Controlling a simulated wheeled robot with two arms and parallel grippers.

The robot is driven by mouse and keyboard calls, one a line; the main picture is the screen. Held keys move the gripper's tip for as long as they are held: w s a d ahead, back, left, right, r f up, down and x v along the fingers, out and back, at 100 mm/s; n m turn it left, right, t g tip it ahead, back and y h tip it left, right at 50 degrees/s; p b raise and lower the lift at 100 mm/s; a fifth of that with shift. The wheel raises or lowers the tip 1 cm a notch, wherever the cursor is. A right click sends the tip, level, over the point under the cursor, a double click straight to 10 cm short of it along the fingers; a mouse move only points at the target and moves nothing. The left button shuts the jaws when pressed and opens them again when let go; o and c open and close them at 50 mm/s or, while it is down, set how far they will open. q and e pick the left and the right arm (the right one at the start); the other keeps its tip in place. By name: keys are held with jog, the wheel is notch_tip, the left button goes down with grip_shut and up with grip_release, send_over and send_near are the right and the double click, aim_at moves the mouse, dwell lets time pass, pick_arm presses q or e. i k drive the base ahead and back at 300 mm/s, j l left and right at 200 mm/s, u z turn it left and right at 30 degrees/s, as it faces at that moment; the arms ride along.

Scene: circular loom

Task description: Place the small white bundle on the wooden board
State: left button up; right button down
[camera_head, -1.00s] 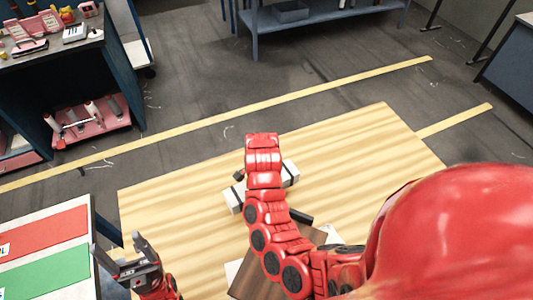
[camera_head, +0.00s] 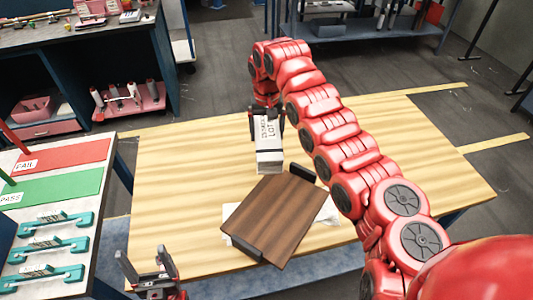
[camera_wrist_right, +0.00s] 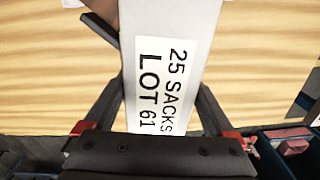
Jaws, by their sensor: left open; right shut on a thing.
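The white bundle (camera_head: 269,160) carries a label reading "25 SACKS LOT 61", also legible in the right wrist view (camera_wrist_right: 165,85). My right gripper (camera_head: 267,122) is shut on the bundle's far end, with a finger on each side of it. The bundle's near end is just behind the wooden board (camera_head: 280,222). I cannot tell how high it is above the table. The dark brown board lies at an angle, with black blocks at two opposite ends. My left gripper (camera_head: 148,268) is open and empty at the table's front left.
The light wooden table (camera_head: 190,190) has free room left of the board. White sheets (camera_head: 232,213) show under the board. A side table at the left holds red and green mats (camera_head: 55,187) and several teal tools (camera_head: 45,245). Shelving stands behind.

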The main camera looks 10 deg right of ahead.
aim_at(278, 209)
jog(key=j+z, duration=0.2)
jog(key=j, duration=0.25)
jog(key=k+j+z, duration=0.1)
jog(key=j+z, duration=0.15)
jog(key=j, duration=0.15)
jog(key=k+j+z, duration=0.2)
jog(key=j, duration=0.2)
jog(key=i+j, duration=0.05)
jog(key=i, duration=0.05)
